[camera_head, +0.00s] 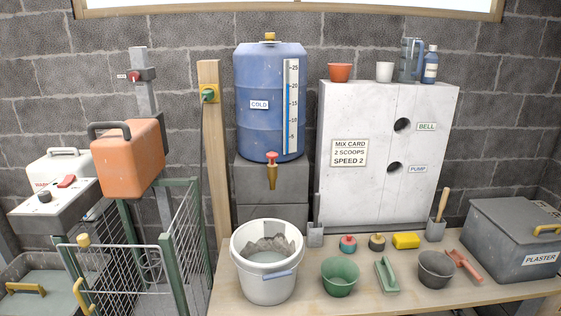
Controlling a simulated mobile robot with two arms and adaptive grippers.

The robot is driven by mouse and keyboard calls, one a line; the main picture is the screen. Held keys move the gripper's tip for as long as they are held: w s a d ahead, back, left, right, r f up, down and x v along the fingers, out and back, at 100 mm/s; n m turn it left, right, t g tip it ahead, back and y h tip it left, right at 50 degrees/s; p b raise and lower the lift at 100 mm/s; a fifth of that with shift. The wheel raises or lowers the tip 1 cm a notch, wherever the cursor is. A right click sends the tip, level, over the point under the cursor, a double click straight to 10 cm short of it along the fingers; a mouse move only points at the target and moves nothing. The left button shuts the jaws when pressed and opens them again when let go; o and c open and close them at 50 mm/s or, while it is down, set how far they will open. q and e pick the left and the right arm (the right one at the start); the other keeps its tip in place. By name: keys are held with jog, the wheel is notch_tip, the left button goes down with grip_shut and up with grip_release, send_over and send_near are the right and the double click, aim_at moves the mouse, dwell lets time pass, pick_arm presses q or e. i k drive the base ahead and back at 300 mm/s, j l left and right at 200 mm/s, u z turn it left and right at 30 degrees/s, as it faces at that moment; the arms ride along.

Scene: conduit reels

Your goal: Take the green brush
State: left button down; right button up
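The green brush (387,276) lies on the wooden bench (310,301) near its front. It looks like a long block with a raised grip, slanted slightly. It sits between a green bowl (340,277) on its left and a dark grey bowl (435,269) on its right, apart from both. Nothing covers it. Neither of my grippers shows in the head view.
A white bucket (268,286) stands left on the bench under the blue barrel's tap (272,174). Behind the brush are a yellow sponge (406,241) and two small knobbed pieces. A red-handled tool (463,265) and grey plaster box (508,244) are right.

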aim_at(389, 285)
jog(key=i+l, duration=0.15)
jog(key=l, duration=0.2)
jog(key=i+l+u, duration=0.15)
jog(key=l, duration=0.15)
jog(key=i+l, duration=0.1)
jog(key=l, duration=0.25)
jog(key=i+l+u, duration=0.1)
jog(key=l, duration=0.25)
